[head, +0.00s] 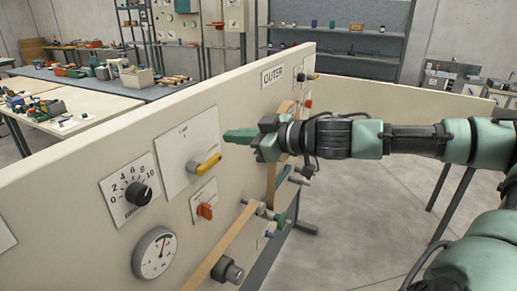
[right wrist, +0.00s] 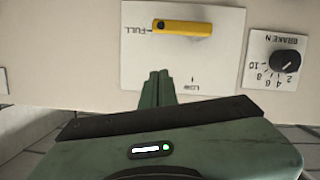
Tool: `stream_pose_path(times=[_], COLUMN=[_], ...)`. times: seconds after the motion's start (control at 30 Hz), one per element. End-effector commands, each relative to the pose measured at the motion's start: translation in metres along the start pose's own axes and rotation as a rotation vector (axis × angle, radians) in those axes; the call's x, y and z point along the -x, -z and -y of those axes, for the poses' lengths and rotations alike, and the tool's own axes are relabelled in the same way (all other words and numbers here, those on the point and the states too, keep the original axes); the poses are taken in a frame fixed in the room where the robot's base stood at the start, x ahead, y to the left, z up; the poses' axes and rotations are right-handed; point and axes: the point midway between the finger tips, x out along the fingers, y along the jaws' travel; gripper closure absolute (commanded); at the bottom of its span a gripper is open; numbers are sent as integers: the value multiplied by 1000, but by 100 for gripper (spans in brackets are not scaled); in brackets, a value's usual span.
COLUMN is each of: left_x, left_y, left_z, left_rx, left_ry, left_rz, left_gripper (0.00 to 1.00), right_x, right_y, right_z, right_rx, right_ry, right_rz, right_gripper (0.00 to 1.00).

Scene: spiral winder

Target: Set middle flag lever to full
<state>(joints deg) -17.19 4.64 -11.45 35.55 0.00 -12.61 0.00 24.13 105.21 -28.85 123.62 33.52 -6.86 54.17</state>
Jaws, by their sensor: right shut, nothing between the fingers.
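A yellow flag lever (head: 207,164) sits on a white plate (head: 172,147) on the cream panel. In the right wrist view, which looks turned around, the yellow lever (right wrist: 185,29) lies nearly level. Its end with a dark spot is beside the FULL mark; the LOW mark is on another side of the plate (right wrist: 225,65). My right gripper (head: 238,136) is shut and empty, right of and a little above the lever in the head view. Its fingertips (right wrist: 157,76) appear in front of the plate's edge, apart from the lever. My left gripper is not in view.
A black brake dial (head: 138,194), a red switch (head: 205,211) and a round gauge (head: 155,253) are near the lever. A tan strip (head: 228,243) runs in front of the panel. An OUTER sign (head: 272,74) is farther along. Open floor lies to the right.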

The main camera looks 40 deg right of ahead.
Motion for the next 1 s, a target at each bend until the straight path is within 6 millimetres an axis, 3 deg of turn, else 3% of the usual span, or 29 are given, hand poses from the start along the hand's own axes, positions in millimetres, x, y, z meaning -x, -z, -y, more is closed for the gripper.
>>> stream_pose_path(times=[0.07, 0.4, 1.0], left_x=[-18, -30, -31], left_y=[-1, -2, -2], left_z=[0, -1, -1], left_rx=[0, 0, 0], left_ry=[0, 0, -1], left_rz=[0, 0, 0], left_gripper=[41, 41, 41], right_x=[12, 54, 60], right_y=[-6, -1, 0], right_z=[-2, -3, -4], right_rx=[5, 0, -3], right_ry=[-10, -4, -2], right_rz=[-1, 1, 0], right_gripper=[100, 100, 100])
